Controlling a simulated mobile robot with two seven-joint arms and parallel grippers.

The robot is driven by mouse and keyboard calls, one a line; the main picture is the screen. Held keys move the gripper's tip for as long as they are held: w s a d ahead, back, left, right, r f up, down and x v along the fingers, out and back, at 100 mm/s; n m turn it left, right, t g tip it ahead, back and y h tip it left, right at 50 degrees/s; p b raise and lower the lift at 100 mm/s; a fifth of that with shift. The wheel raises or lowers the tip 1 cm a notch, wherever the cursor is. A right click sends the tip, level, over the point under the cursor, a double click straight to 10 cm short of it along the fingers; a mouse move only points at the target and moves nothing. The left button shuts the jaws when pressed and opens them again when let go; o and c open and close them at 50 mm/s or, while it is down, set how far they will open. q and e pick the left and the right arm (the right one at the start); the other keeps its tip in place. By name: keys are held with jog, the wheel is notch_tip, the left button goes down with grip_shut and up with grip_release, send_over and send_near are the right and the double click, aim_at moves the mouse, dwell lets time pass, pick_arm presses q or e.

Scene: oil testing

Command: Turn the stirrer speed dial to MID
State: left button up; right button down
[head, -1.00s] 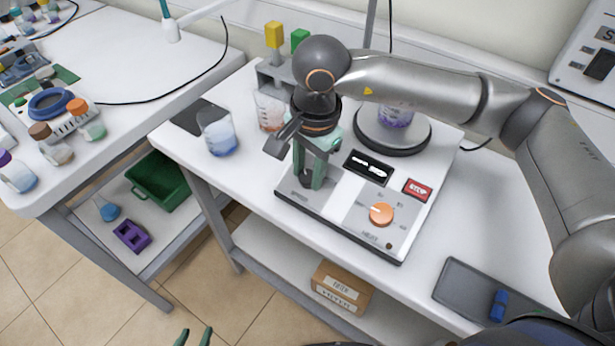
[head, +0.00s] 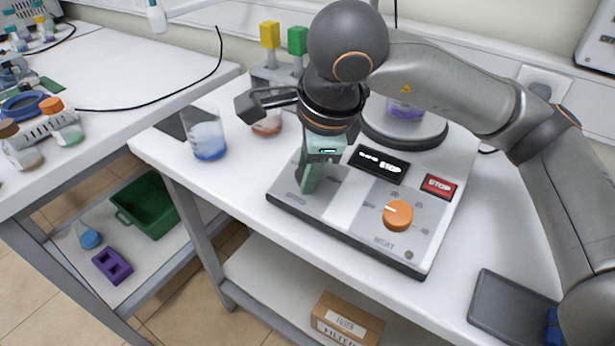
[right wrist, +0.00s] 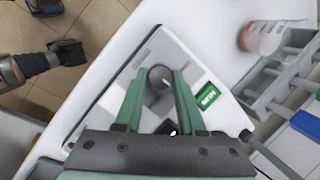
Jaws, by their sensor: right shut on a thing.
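The stirrer and heat unit (head: 350,205) stands on the white bench. My right gripper (head: 308,188) points down at its left part, with its green fingers shut on the stirrer speed dial. In the right wrist view the dark grey dial (right wrist: 160,77) sits between the fingertips of this gripper (right wrist: 157,74). In the head view the fingers hide the dial, and I cannot read which mark it points to. Part of my left arm with its dark gripper (right wrist: 68,52) shows at the upper left of the right wrist view; its fingers are not clear.
The orange heat dial (head: 398,215) and red STOP button (head: 438,186) are right of my gripper. A green button (right wrist: 208,97) is close to the fingers. A beaker of blue liquid (head: 207,140) stands left; a round plate (head: 405,133) is behind. A grey tray (head: 510,310) lies front right.

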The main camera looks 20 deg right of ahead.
jog(key=shift+m, duration=0.3)
jog(key=c, duration=0.5)
grip_release()
jog(key=p+v, duration=0.1)
jog(key=v, duration=1.1)
jog(key=shift+s+r, duration=0.2)
jog(key=shift+r, duration=0.05)
